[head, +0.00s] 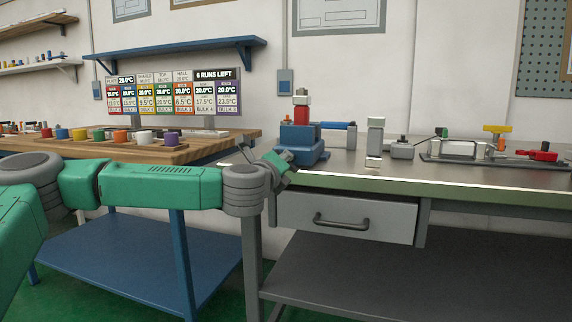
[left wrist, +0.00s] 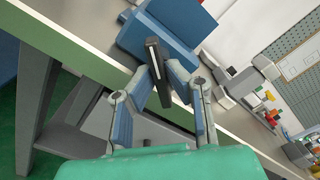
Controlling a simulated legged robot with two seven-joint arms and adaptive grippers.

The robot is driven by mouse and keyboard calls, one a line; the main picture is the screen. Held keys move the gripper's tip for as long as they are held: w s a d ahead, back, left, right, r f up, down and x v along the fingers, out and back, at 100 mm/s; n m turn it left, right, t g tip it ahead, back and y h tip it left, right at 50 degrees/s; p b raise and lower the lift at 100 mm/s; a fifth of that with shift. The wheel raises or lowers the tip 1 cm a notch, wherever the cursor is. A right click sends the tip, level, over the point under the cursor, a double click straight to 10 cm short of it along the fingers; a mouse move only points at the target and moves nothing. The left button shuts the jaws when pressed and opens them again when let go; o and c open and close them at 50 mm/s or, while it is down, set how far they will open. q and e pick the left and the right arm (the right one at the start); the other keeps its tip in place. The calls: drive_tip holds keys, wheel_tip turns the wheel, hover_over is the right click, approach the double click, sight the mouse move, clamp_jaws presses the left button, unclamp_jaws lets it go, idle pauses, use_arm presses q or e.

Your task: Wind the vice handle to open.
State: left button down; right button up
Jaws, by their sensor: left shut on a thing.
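The blue vice (head: 302,150) stands at the left front corner of the grey metal bench, with a white and a red block above it. In the left wrist view its blue body (left wrist: 158,38) fills the top middle. The vice handle (left wrist: 156,66), a dark bar with a pale strip, stands out from its front and looks tilted. My left gripper (left wrist: 162,82) is shut on the handle, one finger on each side. In the head view my left gripper (head: 283,161) is at the vice's near left side, and the handle is mostly hidden there. My right gripper is not in view.
The metal bench (head: 440,183) has a drawer (head: 345,218) under its front edge. Clamps and small fixtures stand farther right on it. A wooden table (head: 110,150) with several coloured cups is at left, below a display board (head: 175,93). The front bench strip is clear.

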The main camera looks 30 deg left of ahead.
use_arm(q)
drive_tip(key=n, duration=0.4)
drive_tip(key=shift+a, duration=0.25)
drive_tip(key=c, duration=1.5)
unclamp_jaws()
drive_tip(key=shift+f, duration=0.1)
drive_tip(key=v, duration=1.1)
drive_tip(key=shift+s+d+f, duration=0.1)
drive_tip(key=shift+s, duration=0.3)
